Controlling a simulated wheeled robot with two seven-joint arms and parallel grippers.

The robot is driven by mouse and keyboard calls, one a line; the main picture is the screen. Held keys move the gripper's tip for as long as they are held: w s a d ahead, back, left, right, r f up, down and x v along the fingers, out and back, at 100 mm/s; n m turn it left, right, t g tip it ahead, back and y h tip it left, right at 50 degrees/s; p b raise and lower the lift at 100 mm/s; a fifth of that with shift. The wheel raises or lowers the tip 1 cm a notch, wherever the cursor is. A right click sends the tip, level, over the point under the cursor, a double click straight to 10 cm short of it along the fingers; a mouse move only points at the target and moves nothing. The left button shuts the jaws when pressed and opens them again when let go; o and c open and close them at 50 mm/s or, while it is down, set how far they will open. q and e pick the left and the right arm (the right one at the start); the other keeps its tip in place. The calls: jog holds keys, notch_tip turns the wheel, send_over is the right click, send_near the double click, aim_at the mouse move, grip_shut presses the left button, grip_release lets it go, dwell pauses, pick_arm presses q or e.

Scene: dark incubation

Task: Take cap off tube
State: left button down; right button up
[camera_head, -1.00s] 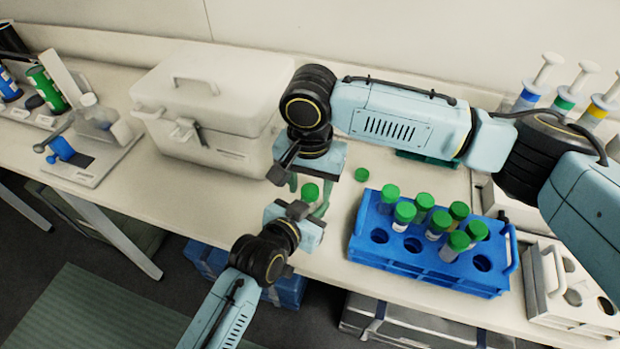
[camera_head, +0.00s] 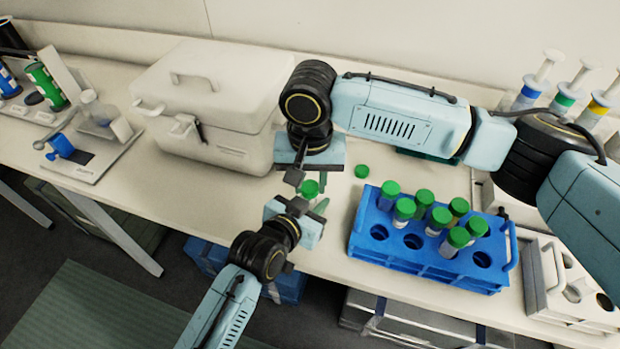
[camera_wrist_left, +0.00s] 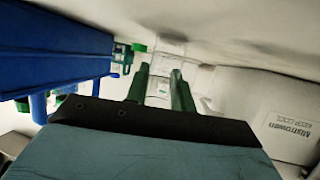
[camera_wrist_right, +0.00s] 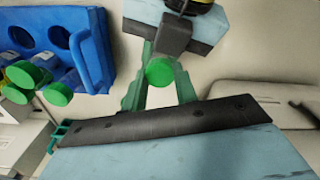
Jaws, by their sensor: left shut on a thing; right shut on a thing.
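A green cap (camera_head: 309,189) shows between my two grippers, above the bench near its front edge. My right gripper (camera_head: 313,178) reaches down from behind it; in the right wrist view the cap (camera_wrist_right: 160,72) sits between its green fingers, and they are shut on it. My left gripper (camera_head: 312,202) comes up from the front with its green fingers around the tube below the cap. In the left wrist view a pale tube body (camera_wrist_left: 158,88) shows faintly between the fingers. The head view hides most of the tube. I cannot tell whether cap and tube are apart.
A blue rack (camera_head: 420,262) with several green-capped tubes stands to the right. A loose green cap (camera_head: 361,171) lies on the bench behind it. A white lidded box (camera_head: 215,105) stands at the left.

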jog(key=o, duration=1.1)
jog(key=shift+r, duration=2.25)
pick_arm(q)
jog(key=c, duration=1.1)
grip_release()
